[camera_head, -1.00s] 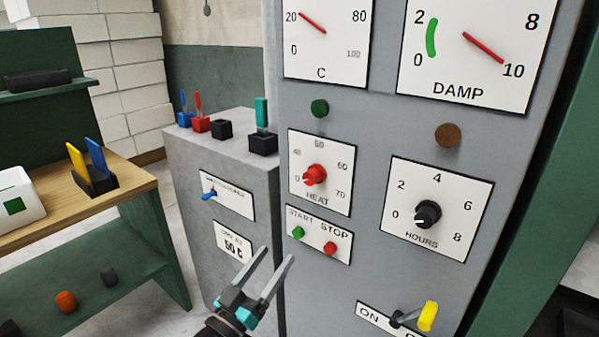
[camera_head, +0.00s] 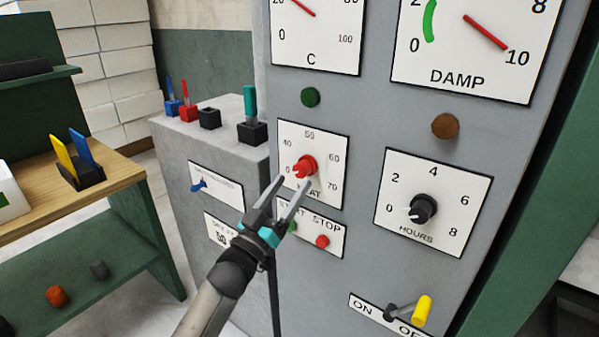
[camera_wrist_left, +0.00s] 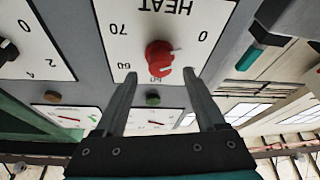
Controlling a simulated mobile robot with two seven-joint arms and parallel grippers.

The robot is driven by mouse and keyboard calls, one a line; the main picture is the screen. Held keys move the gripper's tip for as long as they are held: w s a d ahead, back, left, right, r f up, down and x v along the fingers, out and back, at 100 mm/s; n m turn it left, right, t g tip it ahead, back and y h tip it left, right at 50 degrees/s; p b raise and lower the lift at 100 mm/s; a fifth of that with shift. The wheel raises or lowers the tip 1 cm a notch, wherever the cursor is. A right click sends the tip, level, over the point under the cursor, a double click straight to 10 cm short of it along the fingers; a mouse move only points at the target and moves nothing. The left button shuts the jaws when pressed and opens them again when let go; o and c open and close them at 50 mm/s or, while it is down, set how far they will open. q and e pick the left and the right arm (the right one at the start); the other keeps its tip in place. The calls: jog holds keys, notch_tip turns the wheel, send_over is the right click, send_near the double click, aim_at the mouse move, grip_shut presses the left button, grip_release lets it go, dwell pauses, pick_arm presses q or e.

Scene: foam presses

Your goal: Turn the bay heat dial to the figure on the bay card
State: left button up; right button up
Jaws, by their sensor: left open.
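The red heat dial (camera_head: 304,166) sits on a white plate marked 0, 40, 50, 60 and 70 on the grey cabinet. In the left wrist view the picture is upside down, and the red dial (camera_wrist_left: 159,57) shows beyond and between the two fingers, with no clear contact. The bay card (camera_head: 221,232) on the lower cabinet is partly hidden by my left gripper, and its figure is unreadable now. My right gripper is out of view.
A black hours dial (camera_head: 424,209) is to the right. A red stop button (camera_head: 322,242) is below the heat plate; the green start button is mostly hidden by my gripper. A yellow-handled switch (camera_head: 421,310) sticks out lower right.

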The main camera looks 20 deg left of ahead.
aim_at(299, 173)
pick_arm(q)
jog(key=shift+x, duration=2.45)
grip_shut()
